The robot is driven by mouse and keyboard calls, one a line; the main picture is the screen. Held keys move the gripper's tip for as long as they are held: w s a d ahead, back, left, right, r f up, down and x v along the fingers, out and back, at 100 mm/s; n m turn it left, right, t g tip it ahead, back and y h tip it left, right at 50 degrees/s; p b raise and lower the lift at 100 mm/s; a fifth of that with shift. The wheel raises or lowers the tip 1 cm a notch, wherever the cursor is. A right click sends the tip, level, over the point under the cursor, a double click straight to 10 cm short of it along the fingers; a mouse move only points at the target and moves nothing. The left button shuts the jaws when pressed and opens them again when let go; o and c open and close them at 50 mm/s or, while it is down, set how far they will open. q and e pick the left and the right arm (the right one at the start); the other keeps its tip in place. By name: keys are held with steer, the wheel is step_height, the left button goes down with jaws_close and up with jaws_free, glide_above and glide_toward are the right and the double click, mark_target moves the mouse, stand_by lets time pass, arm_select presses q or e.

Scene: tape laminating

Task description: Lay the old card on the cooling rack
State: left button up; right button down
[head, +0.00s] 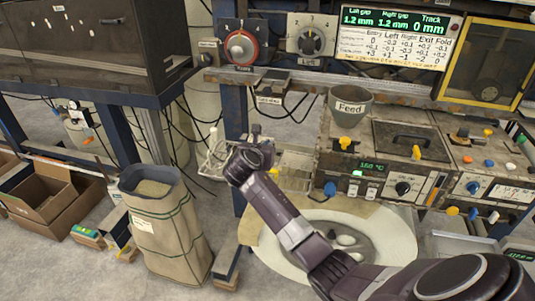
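My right arm comes in from the lower right, and its gripper (256,139) is at the far end, beside a pale wire rack (213,160). The fingers are small and dark, mostly hidden behind the wrist, so I cannot tell whether they are open or shut. Another pale, rack-like surface (296,166) lies just right of the wrist, partly covered by my arm. I cannot tell for sure which one is the cooling rack. No old card can be made out. My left gripper is not in view.
A small dark tray (273,86) with a label sits above the gripper. A grey Feed hopper (350,106) and the machine panel (400,187) stand at right. A tall sack (165,225) stands at left.

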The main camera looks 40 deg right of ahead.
steer(key=shift+f, duration=1.85)
steer(key=c, duration=2.2)
jaws_free()
steer(key=shift+f, duration=0.1)
steer(key=shift+o, duration=0.2)
steer(key=shift+a+r, duration=0.1)
steer(key=shift+r, duration=0.1)
steer(key=v, duration=1.2)
steer(key=shift+f, duration=0.1)
